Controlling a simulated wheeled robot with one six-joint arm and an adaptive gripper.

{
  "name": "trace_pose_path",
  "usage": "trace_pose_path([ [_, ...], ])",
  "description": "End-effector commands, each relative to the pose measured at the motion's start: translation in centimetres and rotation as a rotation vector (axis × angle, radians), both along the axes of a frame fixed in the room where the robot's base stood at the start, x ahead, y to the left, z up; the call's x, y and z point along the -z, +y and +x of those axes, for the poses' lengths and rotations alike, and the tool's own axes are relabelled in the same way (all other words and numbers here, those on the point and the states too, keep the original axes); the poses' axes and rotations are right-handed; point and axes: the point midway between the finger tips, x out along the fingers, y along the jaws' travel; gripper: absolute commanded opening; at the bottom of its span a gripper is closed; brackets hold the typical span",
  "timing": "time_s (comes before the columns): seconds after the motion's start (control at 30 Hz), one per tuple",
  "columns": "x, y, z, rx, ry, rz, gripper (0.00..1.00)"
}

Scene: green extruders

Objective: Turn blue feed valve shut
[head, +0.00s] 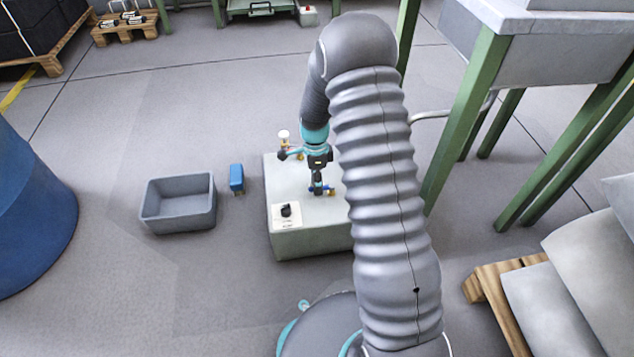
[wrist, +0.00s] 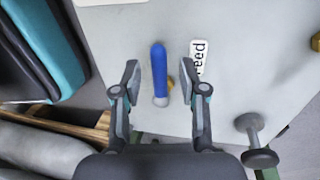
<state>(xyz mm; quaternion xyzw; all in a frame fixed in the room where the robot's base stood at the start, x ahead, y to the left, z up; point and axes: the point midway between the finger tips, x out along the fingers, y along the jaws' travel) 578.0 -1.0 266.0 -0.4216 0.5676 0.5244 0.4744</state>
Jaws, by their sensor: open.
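The blue feed valve handle (wrist: 159,72) shows in the wrist view as a long blue lever with a brass part beside its lower end. A white label reading "feed" (wrist: 198,58) is just right of it. My gripper (wrist: 164,80) is open, with one finger on each side of the lever and gaps to both. In the head view my gripper (head: 318,188) points down over the top of the grey box (head: 295,240). Only a little blue and brass of the valve (head: 330,190) shows there; the rest is hidden by my gripper.
A black knob on a white plate (head: 287,213) sits on the box's near left corner. Another fitting with a white top (head: 284,137) stands at its back left. A grey bin (head: 178,203) and a small blue object (head: 237,178) lie left. Green table legs (head: 462,125) stand right.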

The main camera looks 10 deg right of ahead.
Motion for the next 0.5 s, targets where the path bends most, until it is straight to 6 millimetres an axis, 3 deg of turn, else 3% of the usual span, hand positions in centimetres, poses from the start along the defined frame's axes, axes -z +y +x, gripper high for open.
trace_pose_path([
  [0.23,-1.9,0.0,0.4,-0.001,-0.003,0.0,0.42],
  [0.5,-7.1,-0.1,1.5,-0.001,-0.005,0.0,0.42],
])
